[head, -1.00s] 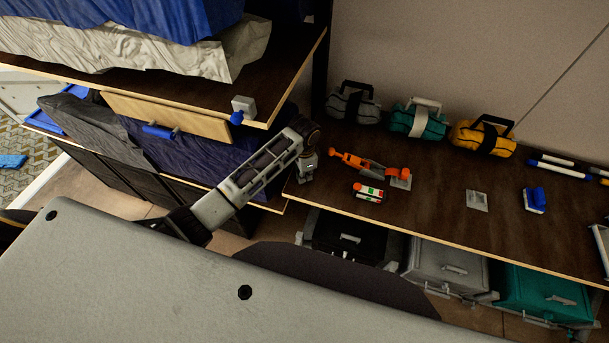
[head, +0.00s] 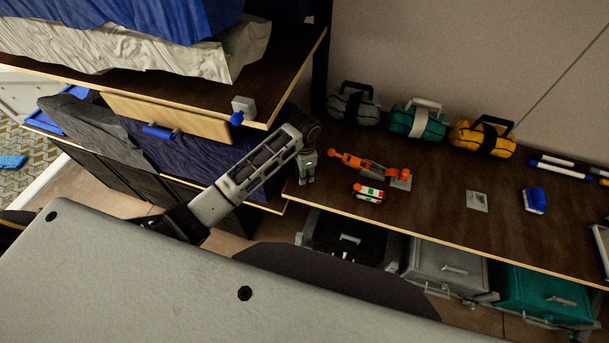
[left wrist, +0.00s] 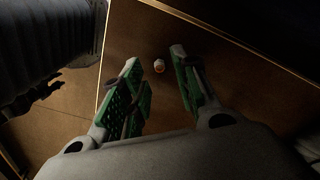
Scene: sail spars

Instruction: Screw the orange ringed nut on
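An orange jointed part (head: 348,160) lies on the dark wooden shelf. It reaches right to more orange (head: 392,172) by a grey plate; I cannot tell which piece is the ringed nut. My left gripper (head: 306,180) points down over the shelf's left end, left of the orange part and apart from it. In the left wrist view its green-padded fingers (left wrist: 158,92) are spread and empty. My right gripper is not in view.
A red, white and green object (head: 368,193) lies in front of the orange part. A grey plate (head: 477,201) and a blue-handled block (head: 534,200) are further right. Several bags, one yellow (head: 483,138), stand behind. An upper shelf (head: 285,85) overhangs at left.

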